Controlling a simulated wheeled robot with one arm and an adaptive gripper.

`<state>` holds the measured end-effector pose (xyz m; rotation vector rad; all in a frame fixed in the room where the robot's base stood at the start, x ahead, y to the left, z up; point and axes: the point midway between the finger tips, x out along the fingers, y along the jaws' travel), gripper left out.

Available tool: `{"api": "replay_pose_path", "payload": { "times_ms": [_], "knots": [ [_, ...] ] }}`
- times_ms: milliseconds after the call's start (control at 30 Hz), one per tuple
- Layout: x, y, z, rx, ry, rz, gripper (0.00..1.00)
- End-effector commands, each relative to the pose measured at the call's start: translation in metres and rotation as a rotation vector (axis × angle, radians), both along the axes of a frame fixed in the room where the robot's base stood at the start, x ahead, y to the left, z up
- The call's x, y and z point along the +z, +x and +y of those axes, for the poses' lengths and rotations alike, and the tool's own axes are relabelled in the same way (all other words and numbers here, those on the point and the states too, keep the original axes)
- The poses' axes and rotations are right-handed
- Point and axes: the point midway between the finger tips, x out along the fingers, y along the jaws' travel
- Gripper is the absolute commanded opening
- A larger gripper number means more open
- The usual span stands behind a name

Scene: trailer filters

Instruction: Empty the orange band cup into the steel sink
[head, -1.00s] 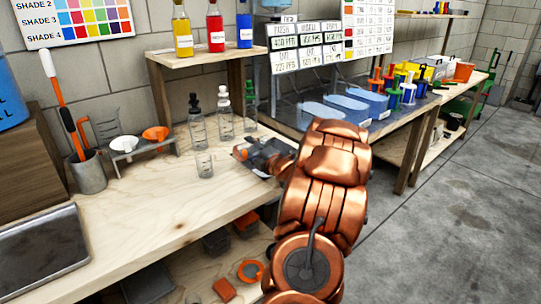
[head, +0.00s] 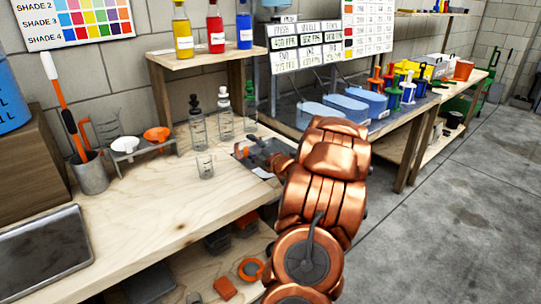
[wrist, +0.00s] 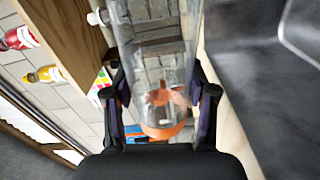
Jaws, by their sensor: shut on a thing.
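My gripper (wrist: 160,100) is shut on a clear cup with an orange band (wrist: 165,130), seen in the wrist view between the two dark fingers. The cup's clear wall runs up the picture. Orange patches show through it; I cannot tell whether they are contents. In the head view, my copper arm hides most of the gripper and I cannot make out the held cup.
A clear cup (head: 205,166) stands on the bench left of my arm, with several clear bottles (head: 224,113) behind. A dark mat (head: 262,148) lies near the arm's end. Blue trays (head: 345,105) sit to the right. Bare wood lies between basin and cup.

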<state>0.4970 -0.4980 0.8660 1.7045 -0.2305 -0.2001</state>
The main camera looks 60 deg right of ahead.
Motion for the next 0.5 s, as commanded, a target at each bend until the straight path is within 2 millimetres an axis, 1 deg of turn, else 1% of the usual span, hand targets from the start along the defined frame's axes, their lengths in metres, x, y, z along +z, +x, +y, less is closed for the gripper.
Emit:
{"api": "replay_pose_path", "payload": {
  "times_ms": [500],
  "knots": [
    [0.0047,-0.0007,-0.0025,0.000,0.054,-0.015,0.08]
  ]
}}
